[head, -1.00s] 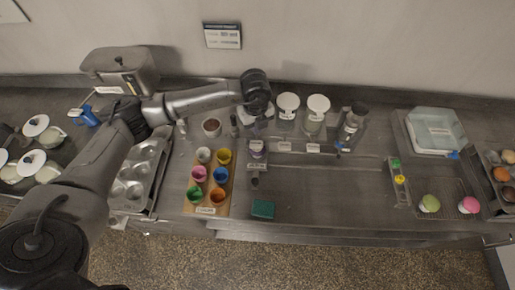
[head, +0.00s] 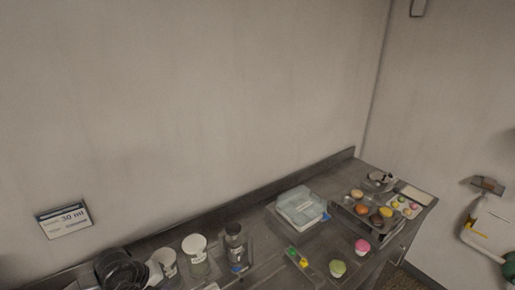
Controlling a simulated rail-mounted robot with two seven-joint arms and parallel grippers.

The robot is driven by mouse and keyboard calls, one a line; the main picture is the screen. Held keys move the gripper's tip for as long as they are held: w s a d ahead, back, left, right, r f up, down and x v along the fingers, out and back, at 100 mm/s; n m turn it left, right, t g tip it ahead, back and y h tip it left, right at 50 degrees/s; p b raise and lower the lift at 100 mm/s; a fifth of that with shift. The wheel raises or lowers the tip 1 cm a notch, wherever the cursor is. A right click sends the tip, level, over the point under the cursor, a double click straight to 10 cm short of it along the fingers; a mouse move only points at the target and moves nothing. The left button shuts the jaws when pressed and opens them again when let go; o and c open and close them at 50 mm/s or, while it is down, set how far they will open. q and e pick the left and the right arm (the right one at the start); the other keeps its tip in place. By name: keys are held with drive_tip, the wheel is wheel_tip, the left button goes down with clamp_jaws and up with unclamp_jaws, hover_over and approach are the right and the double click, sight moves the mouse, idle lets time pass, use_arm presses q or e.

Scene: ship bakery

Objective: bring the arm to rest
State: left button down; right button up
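My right arm and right gripper are not in view.
To the right are a pale lidded box (head: 299,204), a green round item (head: 337,268), a pink one (head: 362,246) and a tray (head: 352,222) of colored rounds. A wall sign (head: 64,220) reads 30 ml.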

use_arm(q)
drive_tip(key=w+d+r+m+t+h, duration=0.2)
drive_tip(key=d+r+t+h, duration=0.25)
drive_tip(key=r, duration=0.35)
drive_tip(key=w+d+r+m+t+h, duration=0.25)
drive_tip(key=d+r+h, duration=0.25)
drive_tip(key=r, duration=0.3)
drive_tip(key=s+a+r+n+t+y, duration=0.1)
drive_tip(key=a+r+n+t+y, duration=0.25)
drive_tip(key=r+n+t, duration=0.4)
drive_tip(key=s+a+r+n+t+y, duration=0.1)
drive_tip(key=a+r+n+t+y, duration=0.2)
drive_tip(key=r+n+t+y, duration=0.45)
drive_tip(key=s+a+f+n+g+y+p, duration=0.2)
drive_tip(key=s+f+n+g+y, duration=0.45)
drive_tip(key=f+n+g, duration=0.65)
drive_tip(key=s+d+f+n+g+h+p, duration=0.1)
drive_tip(key=s+f+g, duration=0.3)
drive_tip(key=s+f, duration=0.8)
drive_tip(key=s+d+f+n+g+h+p, duration=0.2)
drive_tip(key=s+d+f+g+h+p, duration=0.1)
drive_tip(key=s+f, duration=1)
drive_tip(key=s+g, duration=0.1)
drive_tip(key=s, duration=0.4)
drive_tip(key=shift+s+f+g, duration=0.15)
drive_tip(key=shift+s+g, duration=0.1)
drive_tip(key=shift+g, duration=0.15)
